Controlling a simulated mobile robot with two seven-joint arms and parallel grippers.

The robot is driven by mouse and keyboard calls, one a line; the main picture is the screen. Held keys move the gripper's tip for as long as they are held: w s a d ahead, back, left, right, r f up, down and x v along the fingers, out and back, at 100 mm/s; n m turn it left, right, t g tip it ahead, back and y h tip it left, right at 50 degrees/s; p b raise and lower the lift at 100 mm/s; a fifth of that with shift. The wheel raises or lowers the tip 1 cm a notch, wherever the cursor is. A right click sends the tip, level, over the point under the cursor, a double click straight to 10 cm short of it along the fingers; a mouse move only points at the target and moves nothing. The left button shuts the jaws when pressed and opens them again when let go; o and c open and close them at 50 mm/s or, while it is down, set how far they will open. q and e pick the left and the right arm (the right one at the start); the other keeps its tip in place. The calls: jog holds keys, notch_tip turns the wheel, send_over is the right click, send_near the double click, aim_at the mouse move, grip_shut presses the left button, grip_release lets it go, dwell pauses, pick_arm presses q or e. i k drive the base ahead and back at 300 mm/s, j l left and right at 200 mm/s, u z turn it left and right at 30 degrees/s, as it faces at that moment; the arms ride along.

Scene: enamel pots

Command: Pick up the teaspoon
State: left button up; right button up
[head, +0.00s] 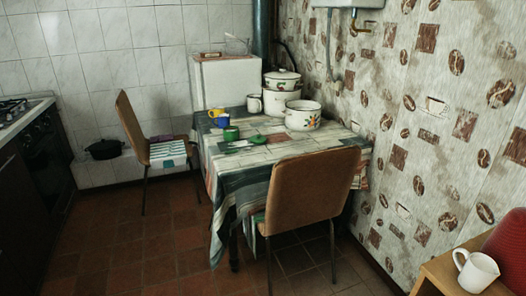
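A table (290,147) with a patterned cloth stands in the middle of the head view, against the wall. A small pale, thin item (238,145) lies on its left part, near a green mug (231,133) and a flat green thing (257,138). It is too small to tell whether it is the teaspoon. Neither of my grippers shows in the head view.
A yellow mug (215,113), a blue mug (223,121) and several enamel pots, one at the right (302,115), stand on the table. Chairs stand at its front (309,190) and left (134,128). Tiled floor (150,235) is open at the left front.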

aim_at(247, 149)
jog(key=i+j+z, duration=0.15)
jog(key=z, duration=0.35)
jog(key=j+z, duration=0.2)
jog(key=z, duration=0.3)
jog(key=i+j+z, duration=0.2)
jog(key=j, duration=0.2)
jog(key=j+z, duration=0.25)
jog(key=k+j+z, duration=0.1)
jog(key=j+z, duration=0.35)
jog(key=j, duration=2)
jog(key=k+j, duration=0.1)
jog(key=j, duration=0.75)
